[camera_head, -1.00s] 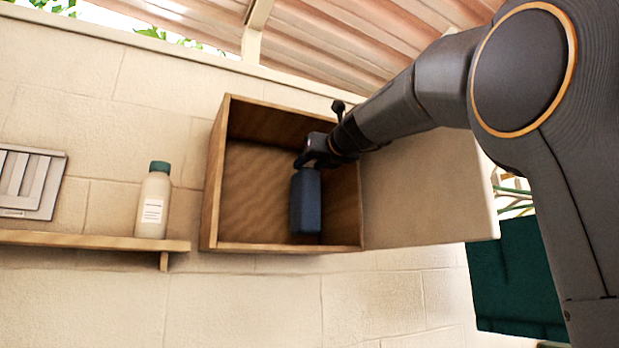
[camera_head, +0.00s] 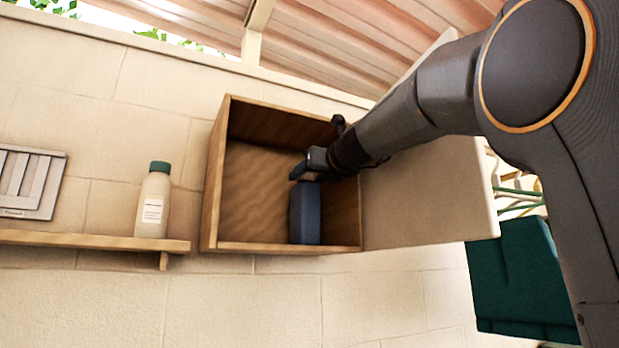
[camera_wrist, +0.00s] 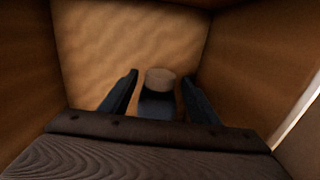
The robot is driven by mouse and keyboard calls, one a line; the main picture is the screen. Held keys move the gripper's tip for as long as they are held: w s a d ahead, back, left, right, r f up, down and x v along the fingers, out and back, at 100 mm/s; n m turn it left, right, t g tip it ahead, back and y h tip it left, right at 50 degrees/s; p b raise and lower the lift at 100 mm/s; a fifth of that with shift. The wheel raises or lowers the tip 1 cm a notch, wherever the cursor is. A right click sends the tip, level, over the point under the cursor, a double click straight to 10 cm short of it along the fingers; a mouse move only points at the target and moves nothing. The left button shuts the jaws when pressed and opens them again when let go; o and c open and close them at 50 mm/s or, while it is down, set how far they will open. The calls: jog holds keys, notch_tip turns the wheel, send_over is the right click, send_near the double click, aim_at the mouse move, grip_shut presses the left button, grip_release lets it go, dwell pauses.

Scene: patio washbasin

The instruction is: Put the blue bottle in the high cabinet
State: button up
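The blue bottle (camera_head: 306,215) stands upright on the floor of the open wooden high cabinet (camera_head: 212,190), toward its right side. My gripper (camera_head: 302,170) is inside the cabinet at the bottle's top. In the wrist view, the bottle (camera_wrist: 159,104) with its pale round top lies between the two fingers of my gripper (camera_wrist: 160,88). The fingers are apart, with a visible gap on each side of the bottle. The bottle's lower part is hidden in the wrist view.
The cabinet door (camera_head: 425,195) stands open to the right, with my arm passing in front of it. A white bottle with a green cap (camera_head: 153,205) stands on the wooden shelf (camera_head: 90,240) to the left. The cabinet's left half is empty.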

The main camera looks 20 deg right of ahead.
jog(key=shift+s+r, duration=0.1)
jog(key=s+d+b, duration=0.1)
jog(key=s+b, duration=0.1)
jog(key=s, duration=0.5)
jog(key=shift+d, duration=0.2)
jog(key=shift+s, duration=0.1)
dwell(0.5)
